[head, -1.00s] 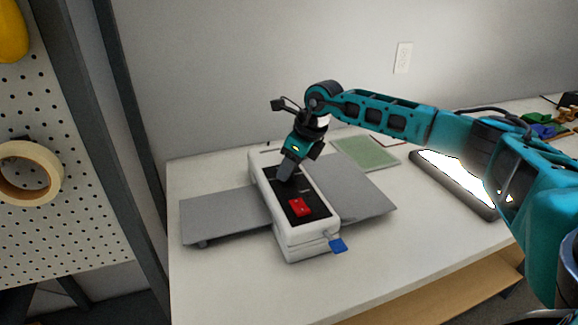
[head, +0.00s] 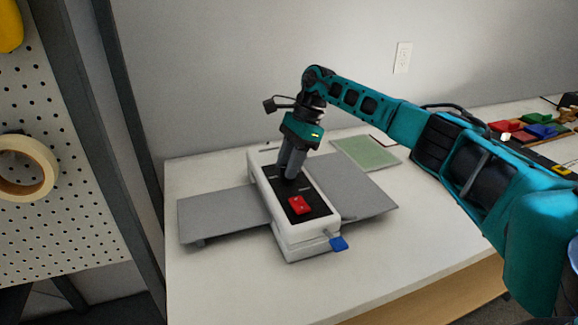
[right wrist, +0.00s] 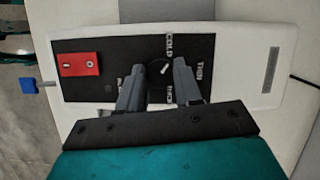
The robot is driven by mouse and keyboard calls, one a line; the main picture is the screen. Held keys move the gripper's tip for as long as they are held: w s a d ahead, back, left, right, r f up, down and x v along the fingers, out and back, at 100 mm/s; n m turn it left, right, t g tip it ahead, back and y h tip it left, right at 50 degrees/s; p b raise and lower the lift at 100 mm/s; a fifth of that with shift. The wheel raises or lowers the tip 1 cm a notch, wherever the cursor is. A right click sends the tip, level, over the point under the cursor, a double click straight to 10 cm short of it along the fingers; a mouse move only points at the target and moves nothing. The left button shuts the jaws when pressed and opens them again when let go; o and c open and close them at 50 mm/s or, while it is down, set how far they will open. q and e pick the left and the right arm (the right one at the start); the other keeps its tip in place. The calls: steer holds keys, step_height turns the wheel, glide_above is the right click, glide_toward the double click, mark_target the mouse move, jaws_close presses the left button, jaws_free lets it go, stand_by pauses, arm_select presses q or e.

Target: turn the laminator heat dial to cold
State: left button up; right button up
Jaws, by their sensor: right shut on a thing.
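The white laminator (head: 309,239) stands on the table with a black control panel (head: 318,204) on top. My right gripper (head: 289,176) points down onto the panel behind the red switch (head: 300,205). In the right wrist view the black heat dial (right wrist: 157,71) lies between the two grey fingers of my right gripper (right wrist: 157,75), which are shut on it. The COLD label (right wrist: 169,48) and the HOT label (right wrist: 170,94) show beside the dial. A short white mark shows on the dial; the fingers hide part of it. My left gripper is not in view.
Grey trays (head: 225,214) extend from both sides of the laminator. A blue tab (head: 338,243) sticks out at its front end. A green sheet (head: 365,153) lies behind. Colored blocks (head: 538,130) sit at the far right. The front of the table is clear.

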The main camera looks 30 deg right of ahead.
steer(key=shift+f+n+g+b, duration=0.15)
steer(key=shift+n+g+b, duration=0.25)
steer(key=shift+n, duration=0.5)
steer(key=n+g+b, duration=0.1)
steer(key=n, duration=0.2)
steer(key=shift+w, duration=0.1)
steer(key=shift+n+g+h+b, duration=0.4)
steer(key=shift+n, duration=0.5)
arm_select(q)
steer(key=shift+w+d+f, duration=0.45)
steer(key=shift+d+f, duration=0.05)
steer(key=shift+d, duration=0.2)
arm_select(e)
steer(key=shift+n, duration=0.3)
steer(key=o, duration=1)
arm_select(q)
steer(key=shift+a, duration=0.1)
arm_select(e)
steer(key=shift+w+r, duration=0.1)
steer(key=shift+r, duration=0.1)
